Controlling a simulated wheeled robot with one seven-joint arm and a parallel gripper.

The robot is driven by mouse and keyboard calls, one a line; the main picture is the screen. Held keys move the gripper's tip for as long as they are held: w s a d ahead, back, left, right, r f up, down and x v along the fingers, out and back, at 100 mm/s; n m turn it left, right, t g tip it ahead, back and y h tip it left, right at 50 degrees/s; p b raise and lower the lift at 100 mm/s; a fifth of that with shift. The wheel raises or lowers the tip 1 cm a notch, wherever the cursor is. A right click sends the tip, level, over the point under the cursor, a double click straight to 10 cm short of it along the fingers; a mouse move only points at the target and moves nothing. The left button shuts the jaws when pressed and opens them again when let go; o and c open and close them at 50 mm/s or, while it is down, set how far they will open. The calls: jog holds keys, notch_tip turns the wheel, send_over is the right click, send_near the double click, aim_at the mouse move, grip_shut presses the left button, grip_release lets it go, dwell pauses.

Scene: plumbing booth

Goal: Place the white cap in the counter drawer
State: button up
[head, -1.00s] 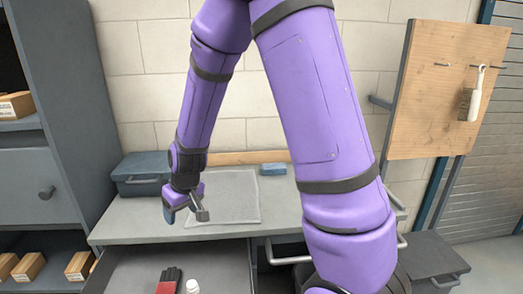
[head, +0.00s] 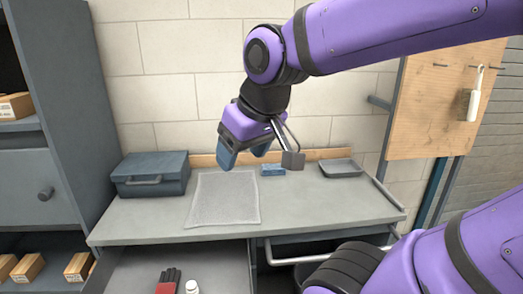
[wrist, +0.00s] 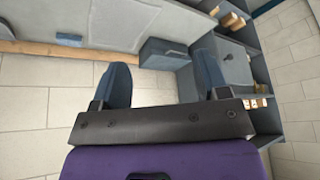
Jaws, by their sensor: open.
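A small white object (head: 192,287), which looks like the white cap, sits in the open counter drawer (head: 135,272) at the bottom of the head view. The picture's lower edge cuts it off. My gripper (head: 245,157) is raised above the back of the counter, well away from the drawer. Its blue fingers are apart with nothing between them, as the wrist view also shows (wrist: 163,85). The cap is not seen in the wrist view.
A red and black item (head: 169,281) lies beside the white object in the drawer. The counter (head: 310,207) holds a blue-grey toolbox (head: 151,174), a grey mat (head: 224,199), a blue block (head: 273,170) and a dark tray (head: 341,168). A pegboard with a brush (head: 474,95) hangs right.

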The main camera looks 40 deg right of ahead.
jog(key=s, duration=0.2)
jog(key=s+d+r, duration=0.1)
jog(key=s, duration=0.1)
jog(key=shift+w, duration=0.1)
dwell(1.2)
